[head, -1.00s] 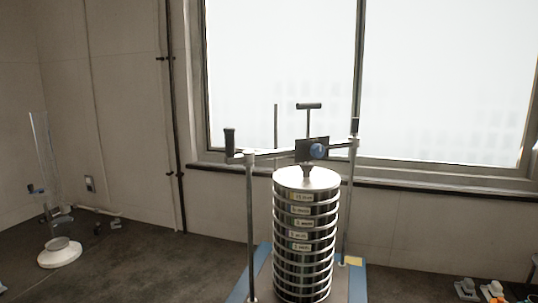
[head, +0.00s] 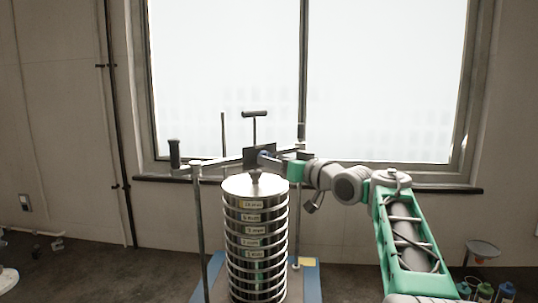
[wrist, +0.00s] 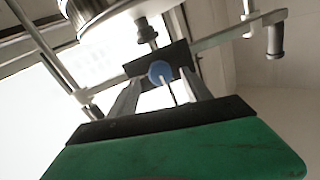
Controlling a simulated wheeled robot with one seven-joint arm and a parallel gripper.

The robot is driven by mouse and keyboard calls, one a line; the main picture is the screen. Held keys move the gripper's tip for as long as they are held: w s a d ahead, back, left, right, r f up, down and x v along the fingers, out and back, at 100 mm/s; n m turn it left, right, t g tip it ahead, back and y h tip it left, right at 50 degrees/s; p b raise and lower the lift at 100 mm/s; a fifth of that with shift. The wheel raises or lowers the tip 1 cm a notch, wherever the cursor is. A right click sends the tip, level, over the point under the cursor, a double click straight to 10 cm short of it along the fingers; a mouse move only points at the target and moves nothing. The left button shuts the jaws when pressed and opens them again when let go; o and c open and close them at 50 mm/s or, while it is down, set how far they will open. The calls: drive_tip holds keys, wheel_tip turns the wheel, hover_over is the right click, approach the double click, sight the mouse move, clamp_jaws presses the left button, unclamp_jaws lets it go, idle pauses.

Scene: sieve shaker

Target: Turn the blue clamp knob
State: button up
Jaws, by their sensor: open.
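The blue clamp knob (wrist: 160,71) sits on a dark block (wrist: 150,62) on the crossbar of the sieve shaker. In the head view the knob (head: 263,154) is small and partly hidden by my gripper (head: 276,160), which reaches in from the right. In the wrist view my gripper (wrist: 161,80) is open, with one finger on each side of the knob. I cannot tell whether either finger touches it. The sieve stack (head: 256,236) stands upright below the crossbar, with a clamp screw between them.
A T-handle (head: 255,113) rises above the crossbar, and a black upright handle (head: 174,155) stands at its left end. Two posts flank the stack on a blue base (head: 313,280). A window (head: 230,80) is behind. Bottles and a funnel (head: 482,248) are at the lower right.

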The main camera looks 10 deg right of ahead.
drive_tip(key=x, duration=0.2)
drive_tip(key=shift+w+a+p, duration=0.2)
drive_tip(key=shift+w+p, duration=0.1)
drive_tip(key=shift+p, duration=0.05)
drive_tip(key=shift+c, duration=0.6)
clamp_jaws()
